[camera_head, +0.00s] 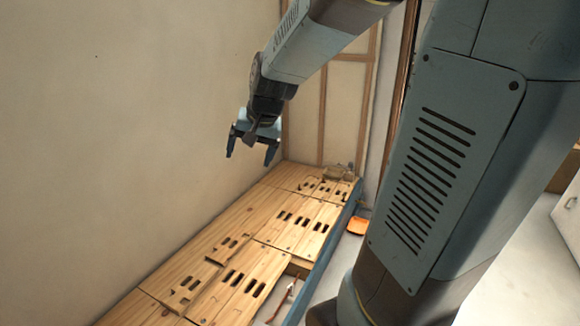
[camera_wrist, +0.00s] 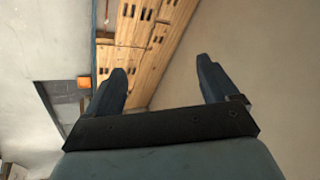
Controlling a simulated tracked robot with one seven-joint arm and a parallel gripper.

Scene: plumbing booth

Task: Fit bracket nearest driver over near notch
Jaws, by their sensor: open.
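My gripper (camera_head: 250,153) hangs in the air above the wooden boards, near the wall, with its fingers spread and nothing between them. In the wrist view its two fingers (camera_wrist: 162,72) are also apart and empty. A gap in the boards (camera_head: 297,268) shows at the near right, with a thin reddish pipe (camera_head: 283,300) in and below it. Small items (camera_head: 338,173) lie at the far end of the boards, too small to tell apart. I cannot make out the bracket, the driver or the near notch for certain.
The slotted wooden boards (camera_head: 215,250) run along the plain wall (camera_head: 120,130). A blue-grey edge (camera_head: 322,262) borders them on the right. An orange object (camera_head: 357,225) lies on the pale floor beyond it and also shows in the wrist view (camera_wrist: 84,83).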

